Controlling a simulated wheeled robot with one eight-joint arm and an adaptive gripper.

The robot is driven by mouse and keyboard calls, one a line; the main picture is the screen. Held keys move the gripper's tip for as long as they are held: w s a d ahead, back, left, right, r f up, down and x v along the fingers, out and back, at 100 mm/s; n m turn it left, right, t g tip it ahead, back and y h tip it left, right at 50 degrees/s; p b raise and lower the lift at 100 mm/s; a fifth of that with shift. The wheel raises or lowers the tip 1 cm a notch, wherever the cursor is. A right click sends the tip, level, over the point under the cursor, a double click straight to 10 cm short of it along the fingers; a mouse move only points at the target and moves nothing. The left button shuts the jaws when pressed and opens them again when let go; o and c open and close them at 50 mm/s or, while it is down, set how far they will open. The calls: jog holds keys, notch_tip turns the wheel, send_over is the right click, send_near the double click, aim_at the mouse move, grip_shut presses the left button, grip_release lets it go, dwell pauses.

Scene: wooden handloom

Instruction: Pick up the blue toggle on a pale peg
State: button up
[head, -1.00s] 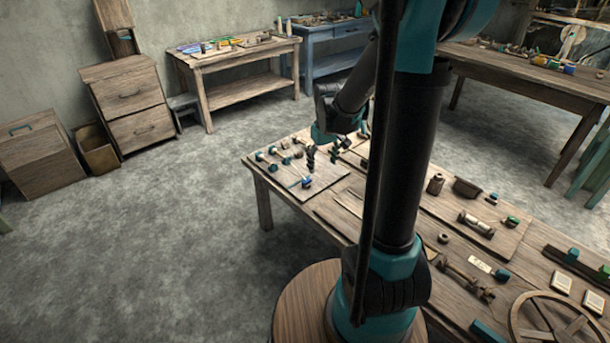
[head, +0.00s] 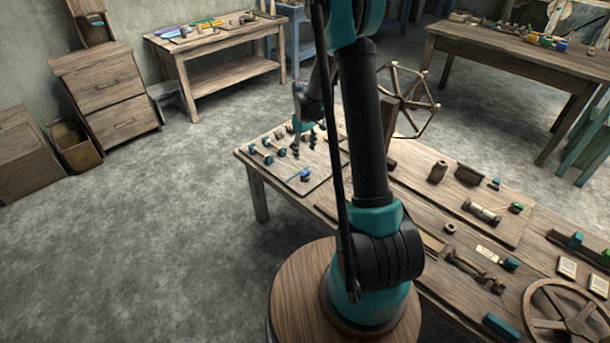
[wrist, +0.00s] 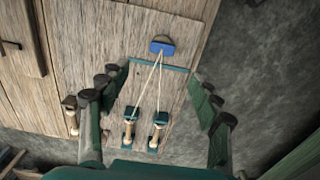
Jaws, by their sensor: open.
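The blue toggle (wrist: 161,48) sits on a short pale peg near the far edge of a board in the wrist view. In the head view the blue toggle (head: 305,175) is near the board's front corner. Pale cords run from it to two teal-topped pegs (wrist: 131,120), (wrist: 158,122). My gripper (wrist: 157,80) is open, its fingers spread to either side over the board. The toggle lies beyond the fingertips, between their lines, with nothing held. In the head view my gripper (head: 304,143) is above the board, behind the toggle.
The board (head: 322,174) lies at the left end of the wooden table, with several other pegs on it. A teal strip (wrist: 160,66) crosses it just before the toggle. A spoked wooden frame (head: 408,95) stands behind the arm. Open floor lies left.

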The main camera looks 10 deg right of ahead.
aim_at(304, 173)
notch_tip(304, 173, down, 11)
jog(key=shift+s+a+r, duration=0.1)
jog(key=shift+s+r, duration=0.05)
jog(key=shift+r, duration=0.05)
dwell(0.4)
jog(key=c, duration=0.9)
